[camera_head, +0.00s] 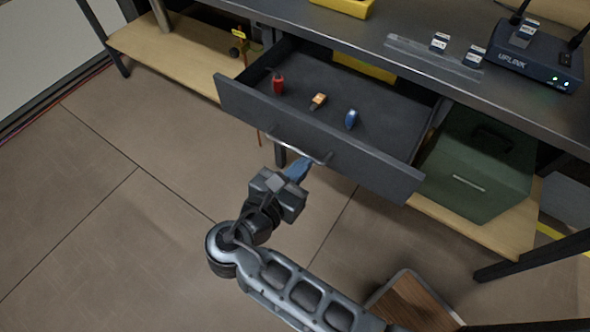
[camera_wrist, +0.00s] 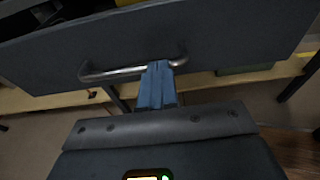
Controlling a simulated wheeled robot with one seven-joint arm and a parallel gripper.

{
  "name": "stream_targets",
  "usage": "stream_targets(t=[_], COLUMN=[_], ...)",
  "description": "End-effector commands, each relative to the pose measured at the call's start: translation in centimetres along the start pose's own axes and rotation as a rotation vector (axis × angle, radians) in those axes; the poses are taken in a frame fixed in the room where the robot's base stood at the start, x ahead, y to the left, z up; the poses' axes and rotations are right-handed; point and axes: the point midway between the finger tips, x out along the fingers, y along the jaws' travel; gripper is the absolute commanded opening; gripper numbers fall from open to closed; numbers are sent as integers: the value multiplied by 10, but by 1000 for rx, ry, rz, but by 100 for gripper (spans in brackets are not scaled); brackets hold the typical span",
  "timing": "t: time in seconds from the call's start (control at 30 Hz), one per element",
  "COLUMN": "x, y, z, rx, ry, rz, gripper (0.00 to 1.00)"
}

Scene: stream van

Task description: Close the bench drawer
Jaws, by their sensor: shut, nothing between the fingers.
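The bench drawer (camera_head: 335,155) stands pulled out from under the dark bench top, its inside showing.
The bench top (camera_head: 400,65) carries a router (camera_head: 525,65) and several small labelled blocks. A green case (camera_head: 478,165) sits on the lower shelf, right of the drawer. A wood-topped piece (camera_head: 415,302) stands near my arm. The floor at left is clear.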

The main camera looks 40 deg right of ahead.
Motion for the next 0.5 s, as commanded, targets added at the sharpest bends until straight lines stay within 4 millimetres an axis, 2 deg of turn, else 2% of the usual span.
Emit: stream_targets(t=[0.03, 0.17, 0.5], x=[8, 36, 127], y=[0, 0, -1], z=[8, 16, 32], rx=[-1, -2, -1], ry=[-1, -2, -1], rz=[-2, -2, -1], gripper=[0, 0, 0])
